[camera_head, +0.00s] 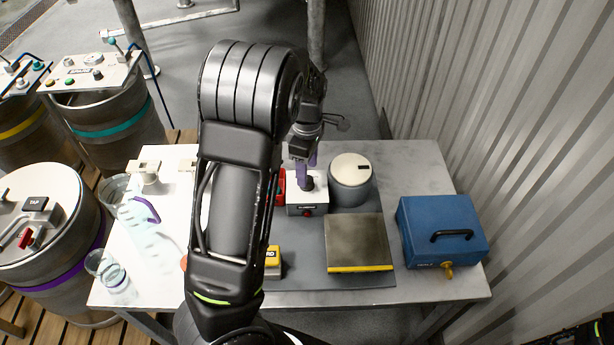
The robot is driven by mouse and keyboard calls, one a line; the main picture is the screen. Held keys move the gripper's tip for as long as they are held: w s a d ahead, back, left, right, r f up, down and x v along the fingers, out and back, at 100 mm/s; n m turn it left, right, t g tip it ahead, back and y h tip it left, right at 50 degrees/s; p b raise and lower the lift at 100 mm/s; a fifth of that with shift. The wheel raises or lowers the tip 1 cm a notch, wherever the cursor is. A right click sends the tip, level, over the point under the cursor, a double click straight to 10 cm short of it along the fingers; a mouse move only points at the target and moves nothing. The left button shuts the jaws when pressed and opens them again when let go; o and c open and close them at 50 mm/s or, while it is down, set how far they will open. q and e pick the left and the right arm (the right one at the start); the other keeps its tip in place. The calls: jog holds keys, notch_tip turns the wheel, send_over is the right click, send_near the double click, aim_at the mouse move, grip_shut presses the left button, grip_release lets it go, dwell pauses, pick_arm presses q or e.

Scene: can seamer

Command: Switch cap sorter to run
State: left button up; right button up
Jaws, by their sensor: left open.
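A dark knob (306,184) is on top of the box. My left arm crosses the middle of the camera_head view from below. My left gripper (307,174), with purple fingers, is open and points down at the knob. Whether the fingers touch the knob or are around it, I cannot tell. The knob's setting is too small to read. My right gripper is not in view.
A flat plate with a yellow edge (357,240) and a blue case (442,230) are on the right of the table (430,285). Clear cups (103,265) stand at the left. My arm hides the table's middle. Metal drums stand left; a corrugated wall is at right.

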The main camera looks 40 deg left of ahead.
pick_arm(q)
jog(key=shift+f, duration=1.95)
grip_shut()
